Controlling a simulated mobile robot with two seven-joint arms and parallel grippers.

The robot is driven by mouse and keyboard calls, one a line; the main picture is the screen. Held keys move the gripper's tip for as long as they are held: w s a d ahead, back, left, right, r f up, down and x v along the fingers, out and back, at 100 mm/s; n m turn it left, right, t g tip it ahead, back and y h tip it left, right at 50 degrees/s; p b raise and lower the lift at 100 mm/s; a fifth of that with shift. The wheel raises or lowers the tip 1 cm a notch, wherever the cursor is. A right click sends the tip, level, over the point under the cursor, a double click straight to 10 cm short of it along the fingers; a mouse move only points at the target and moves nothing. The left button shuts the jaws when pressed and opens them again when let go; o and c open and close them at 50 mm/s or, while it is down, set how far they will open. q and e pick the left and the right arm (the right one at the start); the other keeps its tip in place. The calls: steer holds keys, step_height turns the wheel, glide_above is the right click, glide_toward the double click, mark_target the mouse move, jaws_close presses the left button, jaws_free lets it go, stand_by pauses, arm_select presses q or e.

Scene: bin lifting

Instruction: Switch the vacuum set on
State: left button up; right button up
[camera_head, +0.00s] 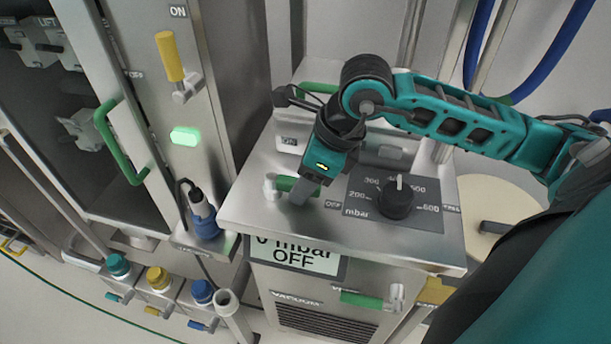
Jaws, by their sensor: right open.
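The vacuum set (232,206) is a steel cabinet with a sloped top panel, and its display (300,259) reads "0 mbar OFF". A green-handled lever (283,184) with a pale pivot lies on the panel, pointing right toward an "OFF" label (332,204). An "ON" label (288,141) sits above the lever. My right gripper (302,192) is open, with its grey fingers down at the lever's right end, hiding part of it. I cannot tell whether they touch it. My left gripper is out of view.
A black dial (397,199) on a mbar scale sits right of my gripper. A green-handled valve (362,299) is on the cabinet's front. At left stands a steel cabinet with a yellow lever (169,57) and a lit green lamp (185,136). Coloured valves (157,279) stand low left.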

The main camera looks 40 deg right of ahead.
jaws_close()
stand_by(0.4)
